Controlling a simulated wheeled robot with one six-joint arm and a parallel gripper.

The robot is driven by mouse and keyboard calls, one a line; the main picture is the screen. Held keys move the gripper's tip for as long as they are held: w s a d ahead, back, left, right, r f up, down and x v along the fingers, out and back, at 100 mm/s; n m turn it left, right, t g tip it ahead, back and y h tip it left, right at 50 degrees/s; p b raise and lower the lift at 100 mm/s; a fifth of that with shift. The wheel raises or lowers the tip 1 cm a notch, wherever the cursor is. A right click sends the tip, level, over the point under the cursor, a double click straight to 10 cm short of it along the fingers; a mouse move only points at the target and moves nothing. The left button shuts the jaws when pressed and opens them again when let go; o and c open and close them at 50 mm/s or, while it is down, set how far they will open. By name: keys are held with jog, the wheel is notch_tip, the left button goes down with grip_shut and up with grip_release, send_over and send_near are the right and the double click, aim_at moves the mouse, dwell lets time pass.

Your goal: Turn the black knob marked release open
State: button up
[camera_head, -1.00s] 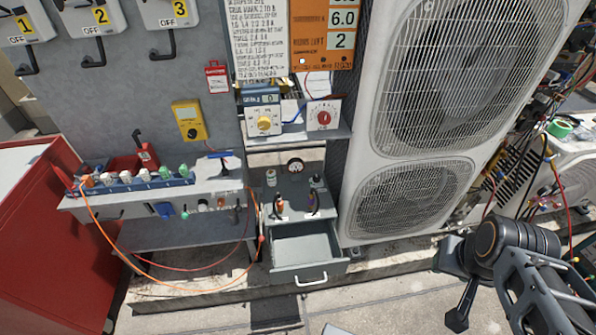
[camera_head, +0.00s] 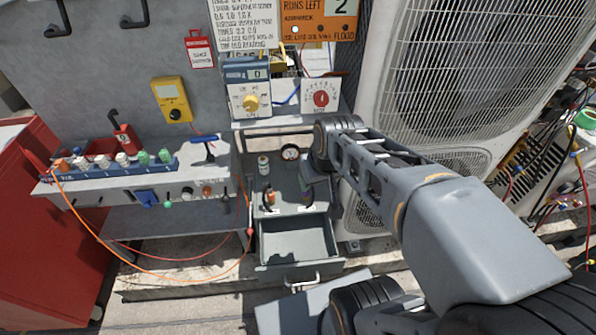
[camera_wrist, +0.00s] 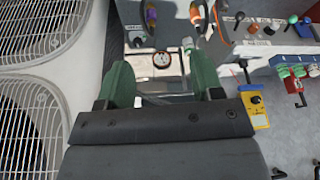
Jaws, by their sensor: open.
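I cannot read the word release on any control, so I cannot tell which knob it marks. A yellow box on the grey wall has a black knob (camera_head: 175,114); it also shows at the right of the wrist view as a black knob (camera_wrist: 256,99). The bench front carries several small controls, among them a dark lever (camera_head: 225,205). My gripper (camera_wrist: 158,72) is open, its two green fingers apart with nothing between them. A round gauge lies beyond the fingers. In the head view my arm reaches in from the right and the fingers are not discernible.
An open grey drawer (camera_head: 298,242) juts out below a shelf with bottles and tools. An orange cable (camera_head: 150,272) hangs before the bench (camera_head: 120,180). A large condenser (camera_head: 440,60) stands right and a red cabinet (camera_head: 45,240) left. A white-faced red dial (camera_head: 321,98) sits above.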

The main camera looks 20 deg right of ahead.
jog(key=shift+n+t, duration=0.3)
jog(key=w+d+f+b, duration=0.3)
jog(key=w+f+b, duration=0.1)
jog(key=f, duration=0.3)
jog(key=w+d+f+b, duration=0.4)
jog(key=f+b, duration=0.2)
jog(key=f, duration=0.1)
jog(key=w+d+f+b, duration=0.4)
jog(key=f+b, duration=0.2)
jog(key=f, duration=0.2)
jog(key=shift+w, duration=0.4)
jog(key=w, duration=0.4)
jog(key=w+f+b, duration=0.1)
jog(key=w, duration=0.7)
jog(key=shift+w+a+f+b, duration=0.2)
jog(key=shift+w+a+b, duration=0.05)
jog(key=shift+w+b, duration=0.05)
jog(key=shift+x, duration=0.9)
jog(key=shift+c, duration=0.3)
